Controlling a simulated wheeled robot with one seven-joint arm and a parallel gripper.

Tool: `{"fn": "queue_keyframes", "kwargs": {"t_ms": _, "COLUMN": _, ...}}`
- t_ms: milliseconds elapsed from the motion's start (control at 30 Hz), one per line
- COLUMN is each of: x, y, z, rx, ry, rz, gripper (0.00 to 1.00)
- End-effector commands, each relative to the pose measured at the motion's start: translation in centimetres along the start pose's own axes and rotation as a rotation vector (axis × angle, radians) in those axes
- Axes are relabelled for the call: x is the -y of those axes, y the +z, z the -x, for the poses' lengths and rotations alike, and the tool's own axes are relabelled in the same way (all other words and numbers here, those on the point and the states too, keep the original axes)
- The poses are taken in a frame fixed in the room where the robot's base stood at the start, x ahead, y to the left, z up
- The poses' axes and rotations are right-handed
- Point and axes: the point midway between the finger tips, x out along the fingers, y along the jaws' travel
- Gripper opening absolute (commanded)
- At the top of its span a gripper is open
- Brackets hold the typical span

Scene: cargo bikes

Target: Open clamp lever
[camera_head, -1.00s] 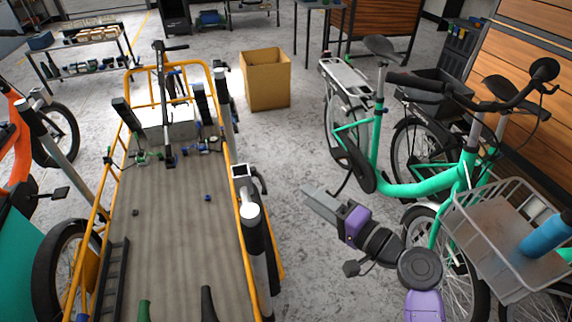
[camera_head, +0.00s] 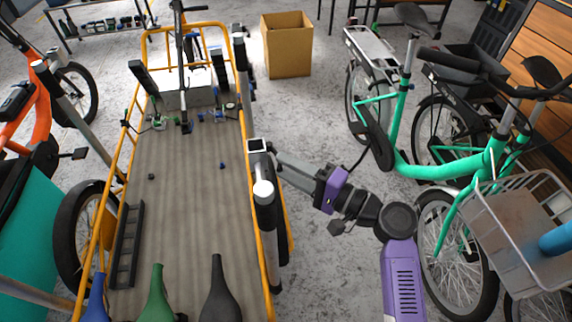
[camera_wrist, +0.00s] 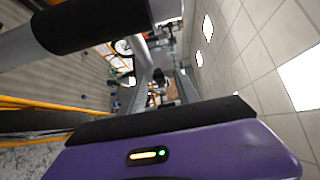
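I cannot make out a clamp lever for certain in either view. The yellow-framed cargo bike (camera_head: 190,215) fills the left and middle of the head view. A black-and-white tube end (camera_head: 257,145) stands on its right rail, above a grey post with a black sleeve (camera_head: 265,212). My gripper (camera_head: 280,165) is just right of that tube end; I cannot tell whether they touch. Its grey fingers look parted, with nothing seen held. In the wrist view the fingers (camera_wrist: 163,88) show small beyond my purple wrist housing, and a black-sleeved tube (camera_wrist: 90,22) crosses at upper left.
A green bike (camera_head: 440,175) with a wire basket (camera_head: 520,225) stands close on my arm's right. A cardboard box (camera_head: 287,45) is behind. Bottle-like shapes (camera_head: 155,295) stand at the bed's near end.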

Motion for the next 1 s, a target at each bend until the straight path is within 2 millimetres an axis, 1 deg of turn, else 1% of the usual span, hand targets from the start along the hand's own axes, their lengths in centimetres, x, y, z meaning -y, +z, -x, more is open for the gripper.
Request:
{"fn": "queue_keyframes", "kwargs": {"t_ms": 100, "x": 0.06, "y": -0.01, "z": -0.66, "rx": 0.000, "ry": 0.000, "rz": 0.001, "gripper": 0.38}}
{"fn": "queue_keyframes", "kwargs": {"t_ms": 367, "x": 0.00, "y": -0.01, "z": -0.77, "rx": -0.001, "ry": 0.000, "rz": 0.001, "gripper": 0.38}}
{"fn": "queue_keyframes", "kwargs": {"t_ms": 567, "x": 0.01, "y": -0.02, "z": -0.75, "rx": -0.001, "ry": 0.000, "rz": 0.001, "gripper": 0.01}}
{"fn": "queue_keyframes", "kwargs": {"t_ms": 1000, "x": -0.02, "y": -0.02, "z": -0.72, "rx": -0.001, "ry": 0.001, "rz": 0.000, "gripper": 0.00}}
